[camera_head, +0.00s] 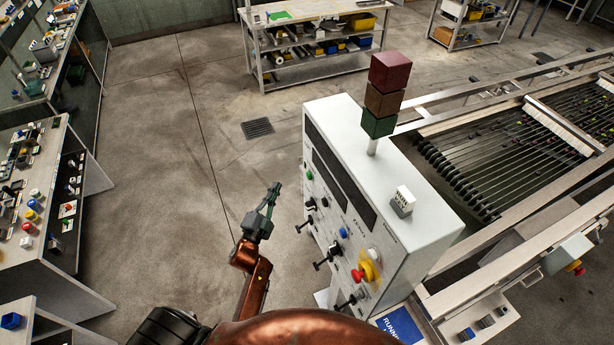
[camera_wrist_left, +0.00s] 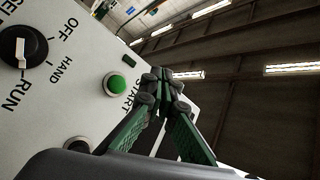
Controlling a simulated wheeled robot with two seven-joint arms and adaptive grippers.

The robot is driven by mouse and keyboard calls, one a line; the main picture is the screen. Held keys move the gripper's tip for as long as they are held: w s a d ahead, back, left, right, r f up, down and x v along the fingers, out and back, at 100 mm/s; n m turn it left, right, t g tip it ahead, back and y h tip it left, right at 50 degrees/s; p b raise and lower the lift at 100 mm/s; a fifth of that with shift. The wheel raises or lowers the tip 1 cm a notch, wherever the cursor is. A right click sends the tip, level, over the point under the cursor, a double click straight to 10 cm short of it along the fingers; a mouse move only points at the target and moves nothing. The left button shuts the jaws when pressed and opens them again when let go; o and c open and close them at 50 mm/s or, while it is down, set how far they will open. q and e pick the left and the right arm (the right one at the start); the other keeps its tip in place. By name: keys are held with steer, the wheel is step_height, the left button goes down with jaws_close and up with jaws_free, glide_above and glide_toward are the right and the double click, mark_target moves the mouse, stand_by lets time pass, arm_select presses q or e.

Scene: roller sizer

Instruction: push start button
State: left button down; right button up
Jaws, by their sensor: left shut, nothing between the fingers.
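The start button (camera_wrist_left: 117,84) is a round green button in a pale ring on the panel in the left wrist view, with the word START beside it. The grey control cabinet (camera_head: 425,222) stands at centre right in the head view, its front panel facing left with several knobs and buttons. My left gripper (camera_head: 273,190) is shut and empty in front of that panel, with a floor gap showing between them. In the left wrist view my left fingertips (camera_wrist_left: 165,76) are right of the green button and overlap the label; contact cannot be told. My right gripper is not in view.
A black selector knob (camera_wrist_left: 18,46) is on the panel. A red emergency stop (camera_head: 366,270) on yellow sits low on the cabinet front. A stack light (camera_head: 385,95) rises from its top. The roller machine (camera_head: 520,140) is at right. Floor left of the cabinet is clear.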

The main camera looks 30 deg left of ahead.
mark_target(309, 176)
arm_select(q)
steer(key=w+d+b, duration=0.2)
steer(key=w+d, duration=0.3)
steer(key=w, duration=0.1)
steer(key=shift+w+d, duration=0.3)
steer(key=shift+d, duration=0.05)
stand_by(0.6)
stand_by(0.8)
steer(key=shift+w+d, duration=0.25)
steer(key=shift+w, duration=0.05)
